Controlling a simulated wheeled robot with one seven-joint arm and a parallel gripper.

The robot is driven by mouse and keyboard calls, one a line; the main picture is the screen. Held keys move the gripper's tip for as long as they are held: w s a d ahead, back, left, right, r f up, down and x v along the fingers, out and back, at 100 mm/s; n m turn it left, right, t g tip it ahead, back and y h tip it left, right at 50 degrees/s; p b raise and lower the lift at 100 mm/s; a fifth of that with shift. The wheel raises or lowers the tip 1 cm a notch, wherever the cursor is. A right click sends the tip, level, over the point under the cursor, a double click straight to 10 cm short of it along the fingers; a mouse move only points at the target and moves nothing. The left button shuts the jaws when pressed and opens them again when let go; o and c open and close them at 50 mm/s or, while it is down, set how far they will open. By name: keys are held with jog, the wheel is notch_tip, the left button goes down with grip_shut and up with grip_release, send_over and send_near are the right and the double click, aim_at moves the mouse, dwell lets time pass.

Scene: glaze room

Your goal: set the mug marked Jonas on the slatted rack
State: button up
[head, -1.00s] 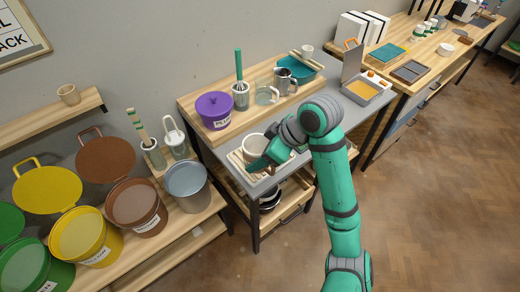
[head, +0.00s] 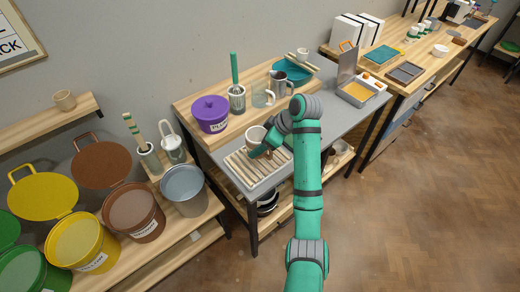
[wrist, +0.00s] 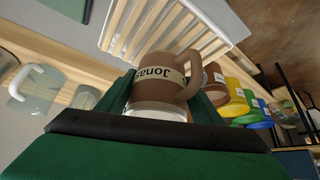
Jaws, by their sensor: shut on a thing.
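The mug (wrist: 155,80) marked Jonas is brown with a pale band and a white lower part in the wrist view. My gripper (wrist: 160,98) is shut on it, one finger on each side, with the handle toward the right. In the head view the mug (head: 255,134) looks about upright at the far edge of the slatted rack (head: 245,172). The gripper (head: 262,150) partly covers it there. The rack's pale slats (wrist: 152,25) lie past the mug in the wrist view. The visible slats are bare. I cannot tell whether the mug hangs above the rack or behind it.
The rack lies on a grey table (head: 328,125). Behind it on a wooden shelf stand a purple lidded pot (head: 210,114), a brush holder (head: 237,98), a glass jar (head: 263,95) and a metal pitcher (head: 280,84). A grey bucket (head: 185,185) stands left of the table.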

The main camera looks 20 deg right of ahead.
jog(key=shift+w+d+f, duration=0.1)
jog(key=shift+w+f, duration=0.05)
jog(key=shift+f, duration=0.05)
jog(key=shift+w+f, duration=0.15)
jog(key=shift+f, duration=1.5)
jog(key=shift+f, duration=0.2)
jog(key=o, duration=1.3)
jog(key=shift+c, duration=0.2)
jog(key=shift+r, duration=0.1)
jog(key=shift+d+r, duration=0.1)
jog(key=shift+r, duration=0.2)
jog(key=v, duration=1.1)
jog(key=shift+s+r, duration=0.25)
